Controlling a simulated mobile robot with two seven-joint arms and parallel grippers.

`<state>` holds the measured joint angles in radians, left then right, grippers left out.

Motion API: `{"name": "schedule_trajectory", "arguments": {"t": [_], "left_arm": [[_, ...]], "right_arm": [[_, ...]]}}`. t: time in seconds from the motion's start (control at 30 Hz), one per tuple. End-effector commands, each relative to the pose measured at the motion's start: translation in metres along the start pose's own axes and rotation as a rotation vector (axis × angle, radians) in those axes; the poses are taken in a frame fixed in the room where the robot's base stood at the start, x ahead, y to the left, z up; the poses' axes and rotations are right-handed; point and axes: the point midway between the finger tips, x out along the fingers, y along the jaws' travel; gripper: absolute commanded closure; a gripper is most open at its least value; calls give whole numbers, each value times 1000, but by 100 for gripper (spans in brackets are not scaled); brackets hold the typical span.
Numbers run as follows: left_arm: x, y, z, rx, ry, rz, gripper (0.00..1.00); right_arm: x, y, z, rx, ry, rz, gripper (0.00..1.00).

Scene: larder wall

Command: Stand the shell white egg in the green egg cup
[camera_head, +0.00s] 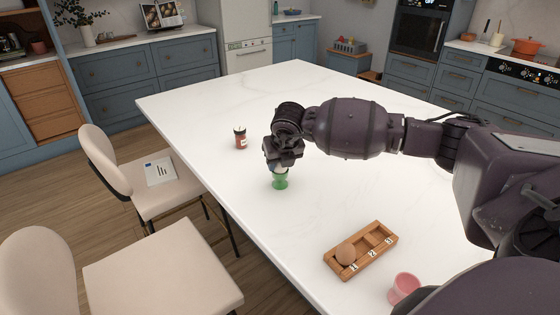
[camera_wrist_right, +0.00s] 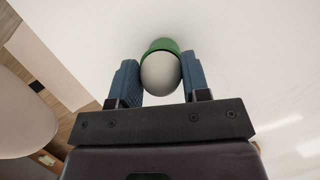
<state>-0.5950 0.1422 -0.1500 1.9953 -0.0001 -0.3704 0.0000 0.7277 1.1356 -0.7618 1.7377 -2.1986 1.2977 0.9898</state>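The shell white egg (camera_wrist_right: 160,74) is between the two fingers of my right gripper (camera_wrist_right: 160,80) in the right wrist view. The fingers lie against its sides. The green egg cup (camera_head: 280,182) stands upright on the white table, directly below my right gripper (camera_head: 281,166) in the head view. The cup's green rim (camera_wrist_right: 163,45) shows just beyond the egg in the wrist view. The egg is at the cup's mouth; whether it rests in the cup is hard to tell. In the head view the gripper hides most of the egg. My left gripper is not in view.
A wooden tray (camera_head: 331,262) with numbered places holds a brown egg (camera_head: 346,253) nearer the front. A pink egg cup (camera_head: 404,288) stands to its right. The far white table (camera_head: 280,88) is clear.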

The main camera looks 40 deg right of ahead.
Motion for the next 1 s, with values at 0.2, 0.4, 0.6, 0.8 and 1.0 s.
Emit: {"name": "schedule_trajectory", "arguments": {"t": [0.2,0.4,0.6,0.8,1.0], "left_arm": [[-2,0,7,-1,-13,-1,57],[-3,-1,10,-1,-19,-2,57],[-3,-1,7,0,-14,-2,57],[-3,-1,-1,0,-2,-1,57],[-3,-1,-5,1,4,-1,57]], "right_arm": [[5,0,-5,-2,13,-3,28],[3,0,-3,-1,8,-2,28],[-11,0,-2,-1,4,1,28],[-46,0,-1,-2,4,-1,28],[-80,-1,-2,-2,7,-2,28]]}}
